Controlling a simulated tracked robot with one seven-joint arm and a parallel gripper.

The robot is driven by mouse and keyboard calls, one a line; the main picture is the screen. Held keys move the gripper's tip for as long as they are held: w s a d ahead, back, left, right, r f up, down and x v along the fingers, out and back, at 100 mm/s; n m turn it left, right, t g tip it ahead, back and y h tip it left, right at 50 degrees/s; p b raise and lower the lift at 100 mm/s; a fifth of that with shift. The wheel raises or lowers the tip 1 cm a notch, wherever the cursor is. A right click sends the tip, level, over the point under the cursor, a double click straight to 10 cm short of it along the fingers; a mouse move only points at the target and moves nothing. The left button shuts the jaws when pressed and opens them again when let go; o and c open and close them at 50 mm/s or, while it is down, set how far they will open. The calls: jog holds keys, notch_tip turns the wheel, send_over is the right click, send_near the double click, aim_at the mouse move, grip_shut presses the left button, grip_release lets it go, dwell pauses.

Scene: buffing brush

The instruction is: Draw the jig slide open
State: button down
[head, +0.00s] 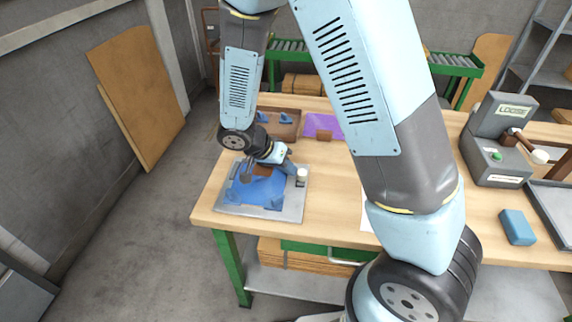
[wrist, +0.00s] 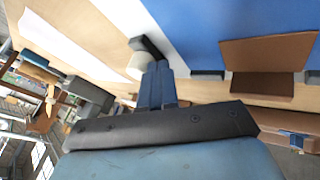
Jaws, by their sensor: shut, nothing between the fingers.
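The jig is a pale grey plate (head: 226,207) with a blue part (head: 258,193) on it, at the left end of the workbench. A white round knob (head: 302,174) on a dark mount stands at its right edge; I take it for the slide's handle. In the wrist view the knob (wrist: 138,66) lies just left of my fingertips, with its black bracket (wrist: 148,47) beyond them. My gripper (head: 291,168) is shut and empty, its blue fingers (wrist: 156,78) together beside the knob. I cannot tell whether they touch it. A brown block (wrist: 268,53) stands against the blue part.
A brown tray (head: 287,128) with blue pieces and a purple sheet (head: 322,125) lie behind the jig. A grey machine (head: 497,140), a blue block (head: 517,227) and a grey tray (head: 552,207) are at the right. My arm hides the bench's middle.

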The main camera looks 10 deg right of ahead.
jog(key=shift+d, duration=0.15)
jog(key=shift+w+a, duration=0.25)
jog(key=shift+a, duration=0.2)
jog(key=a, duration=0.1)
jog(key=w+a, duration=0.1)
jog(key=a, duration=0.1)
jog(key=shift+w+a+r, duration=0.3)
jog(key=v, duration=0.9)
jog(key=shift+s, duration=0.2)
jog(key=shift+d, duration=0.15)
